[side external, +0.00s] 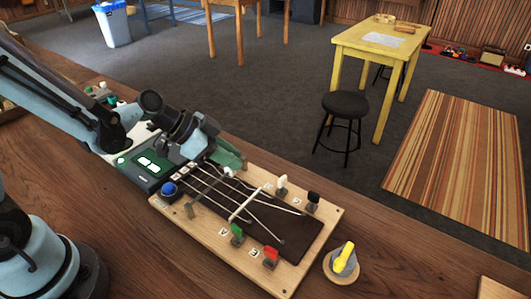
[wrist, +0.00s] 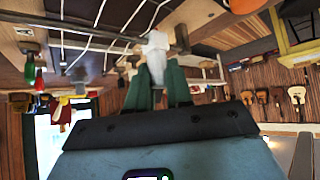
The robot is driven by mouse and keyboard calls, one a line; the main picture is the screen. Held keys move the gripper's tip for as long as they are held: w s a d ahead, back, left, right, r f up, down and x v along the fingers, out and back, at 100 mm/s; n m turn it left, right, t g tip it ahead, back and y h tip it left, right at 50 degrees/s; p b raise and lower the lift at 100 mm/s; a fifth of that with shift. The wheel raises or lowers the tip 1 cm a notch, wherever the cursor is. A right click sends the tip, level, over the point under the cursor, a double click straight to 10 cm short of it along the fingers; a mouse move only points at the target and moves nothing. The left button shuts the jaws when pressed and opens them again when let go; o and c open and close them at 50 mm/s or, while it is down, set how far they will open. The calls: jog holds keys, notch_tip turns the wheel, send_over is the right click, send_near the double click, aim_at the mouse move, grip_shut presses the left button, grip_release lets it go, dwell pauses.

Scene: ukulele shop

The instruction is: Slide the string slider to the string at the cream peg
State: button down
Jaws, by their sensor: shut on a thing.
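The slider also shows under my gripper in the side view (side external: 201,172), partly hidden. Several pale strings run from that end across a dark strip to the pegs. The cream peg (side external: 282,183) is on the far edge, beside the black peg (side external: 313,198). The green peg (side external: 237,231) and red peg (side external: 270,254) are on the near edge. Which string the slider is at is unclear.
A blue knob (side external: 168,188) sits at the board's left corner. A green-and-white device (side external: 148,165) lies just left of the board. A yellow-topped part on a round wooden base (side external: 343,262) stands to the right. The front of the wooden counter (side external: 150,258) is clear.

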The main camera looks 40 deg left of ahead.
jog(key=shift+w+d+r, duration=0.1)
jog(key=shift+w, duration=0.1)
jog(key=c, duration=1.1)
grip_release()
jog(key=shift+o, duration=0.2)
jog(key=shift+s, duration=0.1)
jog(key=v, duration=1.2)
jog(key=s+n+y, duration=0.1)
jog(key=n+y, duration=0.1)
jog(key=n, duration=0.1)
jog(key=s+n+y, duration=0.1)
jog(key=n+y, duration=0.1)
jog(key=n, duration=0.1)
jog(key=s+a+f+n+y, duration=0.1)
jog(key=n+y, duration=0.1)
jog(key=n, duration=0.1)
jog(key=shift+s+a+t, duration=0.1)
jog(key=shift+s+t, duration=0.05)
jog(key=shift+t, duration=0.25)
